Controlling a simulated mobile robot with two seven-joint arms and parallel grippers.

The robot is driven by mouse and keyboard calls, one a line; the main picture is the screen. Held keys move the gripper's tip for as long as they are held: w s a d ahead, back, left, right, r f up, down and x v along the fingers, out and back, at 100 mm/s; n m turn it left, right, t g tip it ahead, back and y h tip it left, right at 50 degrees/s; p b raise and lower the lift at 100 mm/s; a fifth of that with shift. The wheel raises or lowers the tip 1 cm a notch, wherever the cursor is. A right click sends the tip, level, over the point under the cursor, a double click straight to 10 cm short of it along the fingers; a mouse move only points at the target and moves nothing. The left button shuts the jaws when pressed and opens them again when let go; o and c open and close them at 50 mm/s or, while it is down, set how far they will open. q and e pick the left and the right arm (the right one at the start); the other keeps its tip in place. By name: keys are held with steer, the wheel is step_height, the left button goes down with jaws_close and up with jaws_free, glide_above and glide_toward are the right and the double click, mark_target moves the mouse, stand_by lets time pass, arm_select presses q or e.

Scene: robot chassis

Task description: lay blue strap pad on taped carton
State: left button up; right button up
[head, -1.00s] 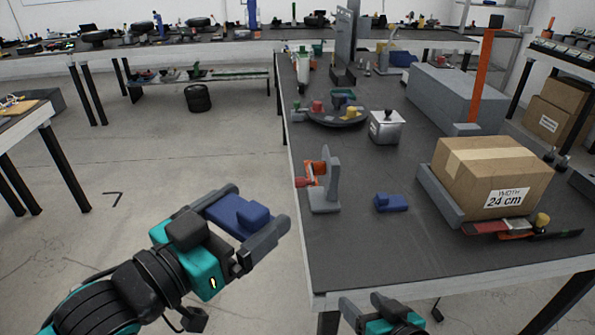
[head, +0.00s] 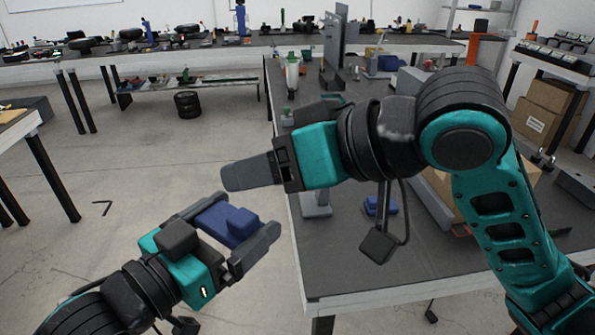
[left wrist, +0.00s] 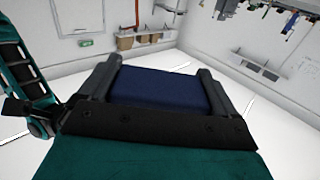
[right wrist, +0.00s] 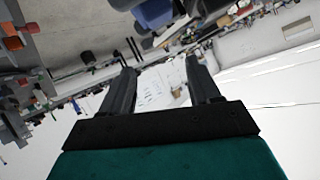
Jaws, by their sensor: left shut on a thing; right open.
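The pad also shows in the left wrist view (left wrist: 160,88). My right gripper (head: 226,178) is open and empty, just above and beyond the left one in the picture. In the right wrist view its fingers (right wrist: 160,75) are apart. The taped carton (head: 438,183) stands on the table at the right, mostly hidden behind my right arm; its tape and label are hidden.
A second blue block-shaped piece (head: 380,206) lies on the dark table (head: 340,260) left of the carton. A grey stand (head: 316,207) is near the table's left edge. The table's front left area is clear.

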mark_target(235, 214)
steer(key=s+d+r+n+h, duration=0.2)
steer(key=s+d+r+h, duration=0.15)
steer(key=s, duration=0.25)
steer(key=x, duration=1.2)
steer(key=shift+s+a+f, duration=0.2)
steer(key=shift+a+f, duration=0.1)
steer(key=shift+c, duration=0.2)
steer(key=c, duration=0.6)
arm_select(q)
steer(key=o, duration=0.7)
arm_select(e)
steer(key=shift+c, duration=0.9)
